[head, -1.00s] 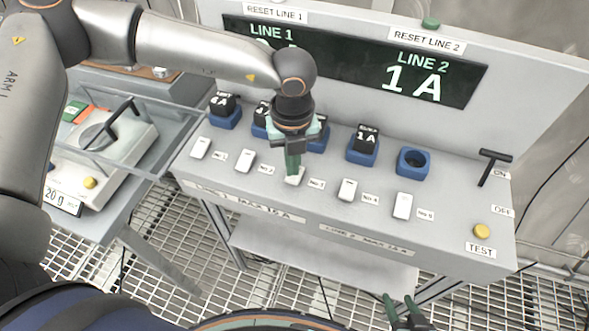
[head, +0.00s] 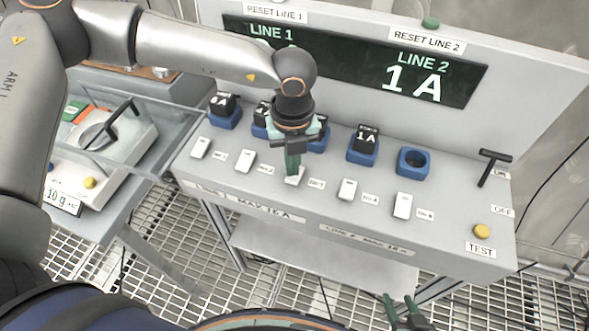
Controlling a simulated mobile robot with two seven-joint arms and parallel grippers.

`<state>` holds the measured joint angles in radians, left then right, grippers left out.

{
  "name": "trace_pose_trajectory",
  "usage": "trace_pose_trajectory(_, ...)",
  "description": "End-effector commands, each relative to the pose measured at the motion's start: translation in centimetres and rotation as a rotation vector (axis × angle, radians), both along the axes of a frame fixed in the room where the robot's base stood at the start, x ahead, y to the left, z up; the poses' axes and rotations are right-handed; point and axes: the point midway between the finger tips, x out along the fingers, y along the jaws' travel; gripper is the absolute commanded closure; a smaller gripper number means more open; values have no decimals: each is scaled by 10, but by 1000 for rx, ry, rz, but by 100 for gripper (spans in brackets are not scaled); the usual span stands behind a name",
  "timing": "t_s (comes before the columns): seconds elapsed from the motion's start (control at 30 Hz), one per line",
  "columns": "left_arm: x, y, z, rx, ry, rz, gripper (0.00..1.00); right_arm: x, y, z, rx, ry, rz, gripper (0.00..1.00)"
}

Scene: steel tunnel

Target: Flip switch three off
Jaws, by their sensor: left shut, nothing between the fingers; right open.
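Switch three (head: 295,180) is a white rocker on the sloped grey panel, labelled No.3 to its right. My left gripper (head: 292,172) is shut and points down with its fingertips at the upper part of this switch, seemingly touching it. The fingers hide part of the switch, so I cannot tell which way it is tilted. My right gripper (head: 400,302) is open and empty, low in the view in front of the panel.
White switches one (head: 200,147), two (head: 245,161), four (head: 347,189) and five (head: 402,205) line the panel. Behind are blue sockets, one empty (head: 414,162). A black lever (head: 493,166) and yellow test button (head: 482,231) are at right. The display (head: 350,62) reads 1 A for line 2.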

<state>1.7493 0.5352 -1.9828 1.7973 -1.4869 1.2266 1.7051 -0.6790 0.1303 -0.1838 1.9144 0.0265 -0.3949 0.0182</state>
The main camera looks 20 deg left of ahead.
Motion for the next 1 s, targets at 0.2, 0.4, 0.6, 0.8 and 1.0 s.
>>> trace_pose_trajectory(0.2, 0, 0, -3, 0, 0, 0, 100, 0, 0, -3, 0, 0, 0, 50)
trace_pose_trajectory(0.4, 0, 0, -6, 0, 0, 0, 100, 0, 0, -6, -1, 0, 1, 50)
trace_pose_trajectory(0.6, 0, 0, -9, 0, 0, 0, 100, 0, 0, -9, -1, 0, 1, 50)
trace_pose_trajectory(0.8, 0, 0, -12, 0, 0, 0, 100, 0, 0, -12, -1, 0, 1, 50)
trace_pose_trajectory(1.0, 0, 0, -15, 0, 0, 0, 100, 0, 0, -15, -1, 0, 1, 50)
